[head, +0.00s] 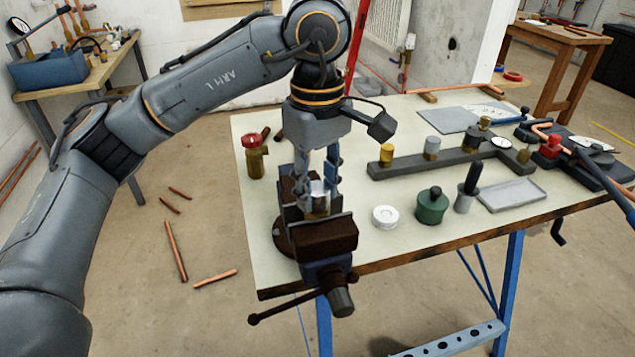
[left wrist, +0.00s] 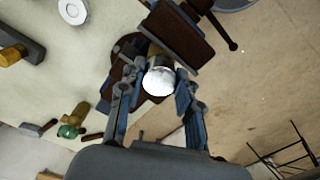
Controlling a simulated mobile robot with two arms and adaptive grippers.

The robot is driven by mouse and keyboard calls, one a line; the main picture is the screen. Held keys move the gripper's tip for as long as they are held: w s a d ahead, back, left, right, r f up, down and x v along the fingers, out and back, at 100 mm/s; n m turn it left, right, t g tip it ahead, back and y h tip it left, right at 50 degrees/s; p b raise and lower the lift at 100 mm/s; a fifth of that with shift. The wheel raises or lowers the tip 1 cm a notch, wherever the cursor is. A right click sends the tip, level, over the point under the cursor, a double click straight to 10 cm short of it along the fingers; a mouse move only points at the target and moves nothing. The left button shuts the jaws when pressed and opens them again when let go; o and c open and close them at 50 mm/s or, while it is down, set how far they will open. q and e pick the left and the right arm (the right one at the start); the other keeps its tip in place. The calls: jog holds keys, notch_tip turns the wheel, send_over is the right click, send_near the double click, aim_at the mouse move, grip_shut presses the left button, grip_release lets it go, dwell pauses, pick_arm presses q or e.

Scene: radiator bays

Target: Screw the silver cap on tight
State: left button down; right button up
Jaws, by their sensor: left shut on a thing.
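The silver cap (head: 319,188) sits at the top of a brass-coloured fitting (head: 316,208) held between the jaws of the brown vise (head: 322,238). My left gripper (head: 318,180) points down over the vise and is shut on the silver cap. In the left wrist view the shiny round cap (left wrist: 158,81) shows between the two fingers of the left gripper (left wrist: 156,88), with the vise (left wrist: 178,30) just beyond. The fingers partly hide the fitting, and the thread between cap and fitting cannot be made out. My right gripper is not in view.
A red-handled brass valve (head: 254,158) stands left of the vise. A dark rack (head: 440,163) with several fittings lies behind. The vise handle (head: 285,305) sticks out in front.

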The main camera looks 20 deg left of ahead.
pick_arm(q)
jog(key=m, duration=0.9)
jog(key=c, duration=1.1)
grip_release()
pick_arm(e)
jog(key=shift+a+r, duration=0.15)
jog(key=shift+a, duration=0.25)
pick_arm(q)
notch_tip(320, 180, up, 7)
jog(key=p, duration=0.6)
jog(key=shift+r, duration=0.1)
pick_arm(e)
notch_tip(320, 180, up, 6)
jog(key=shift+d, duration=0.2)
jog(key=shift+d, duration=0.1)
